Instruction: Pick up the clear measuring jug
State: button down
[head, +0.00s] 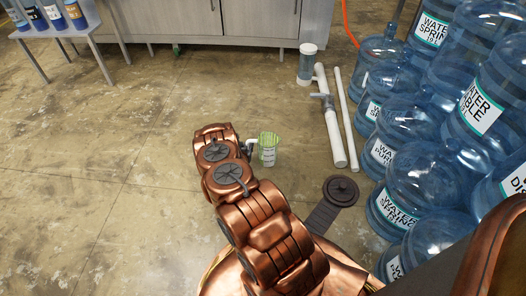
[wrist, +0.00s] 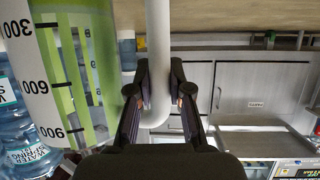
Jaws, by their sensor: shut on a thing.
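The clear measuring jug (head: 268,150) has a green tint and a white scale strip, and appears in the head view just right of my gripper (head: 249,149). In the wrist view the jug (wrist: 85,75) fills the upper left and looks upside down, with its printed numbers inverted. Its white handle (wrist: 158,35) runs between the two dark fingers of my gripper (wrist: 159,88). The fingers are closed on the handle from both sides. The jug appears held above the floor; its exact height is hard to tell.
Large blue water bottles (head: 410,185) are stacked at the right. White pipes (head: 332,125) lie on the floor beyond the jug. The left floor is clear.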

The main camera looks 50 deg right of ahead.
jog(key=shift+r, duration=0.1)
notch_tip(320, 180, up, 10)
jog(key=p, duration=0.3)
jog(key=shift+p, duration=0.3)
